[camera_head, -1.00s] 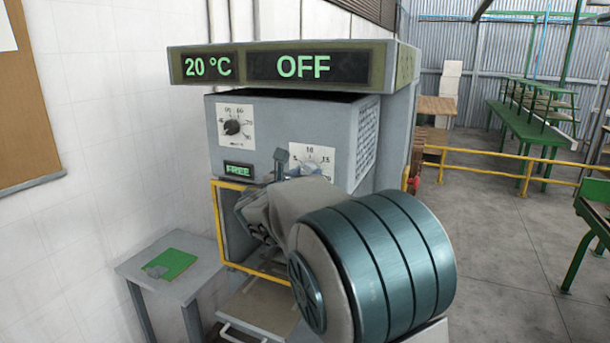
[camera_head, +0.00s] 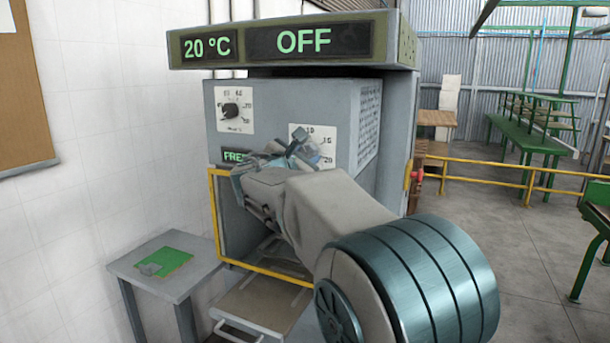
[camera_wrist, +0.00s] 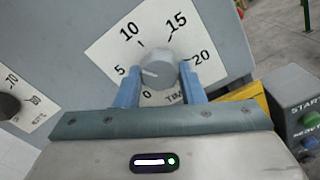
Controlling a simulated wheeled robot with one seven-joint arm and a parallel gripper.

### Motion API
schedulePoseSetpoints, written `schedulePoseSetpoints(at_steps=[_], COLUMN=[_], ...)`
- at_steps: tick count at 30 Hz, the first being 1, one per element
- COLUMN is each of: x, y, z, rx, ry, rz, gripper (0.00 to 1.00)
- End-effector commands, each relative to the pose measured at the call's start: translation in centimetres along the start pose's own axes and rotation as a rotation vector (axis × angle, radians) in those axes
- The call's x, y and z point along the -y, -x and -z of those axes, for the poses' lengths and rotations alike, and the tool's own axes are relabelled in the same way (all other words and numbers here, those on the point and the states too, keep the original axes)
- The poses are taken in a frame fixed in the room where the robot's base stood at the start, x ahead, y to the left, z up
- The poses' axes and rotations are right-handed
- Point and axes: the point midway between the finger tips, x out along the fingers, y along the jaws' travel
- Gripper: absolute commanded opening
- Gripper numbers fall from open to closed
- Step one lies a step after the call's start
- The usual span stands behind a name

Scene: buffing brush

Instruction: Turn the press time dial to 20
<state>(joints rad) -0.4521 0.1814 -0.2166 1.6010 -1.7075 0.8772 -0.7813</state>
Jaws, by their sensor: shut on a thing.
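The press time dial is a round grey knob (camera_wrist: 157,66) on a white plate marked 0, 5, 10, 15 and 20. Its white mark points left in the wrist view, near the 5 or between 0 and 5. My gripper (camera_wrist: 159,82) has its two blue fingers on either side of the knob and is shut on it. In the head view, my gripper (camera_head: 292,150) is up against the dial plate (camera_head: 328,135) and hides the knob and the plate's lower left part.
A second dial (camera_head: 231,110) sits to the left on the same grey press (camera_head: 270,100). The display (camera_head: 290,42) above reads 20 °C and OFF. A START button box (camera_wrist: 300,105) is at the right in the wrist view. A small table (camera_head: 185,272) stands lower left.

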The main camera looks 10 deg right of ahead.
Motion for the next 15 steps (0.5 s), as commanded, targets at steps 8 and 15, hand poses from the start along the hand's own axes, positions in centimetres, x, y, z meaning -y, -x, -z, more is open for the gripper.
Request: schedulePoseSetpoints(at_steps=[8,15], x=[0.24,0.10], y=[0.00,-0.02], z=[0.56,0.47], rx=[0.001,0.001], ry=[-0.268,-0.494], rz=[-0.001,-0.001], gripper=[0.13,0.13])
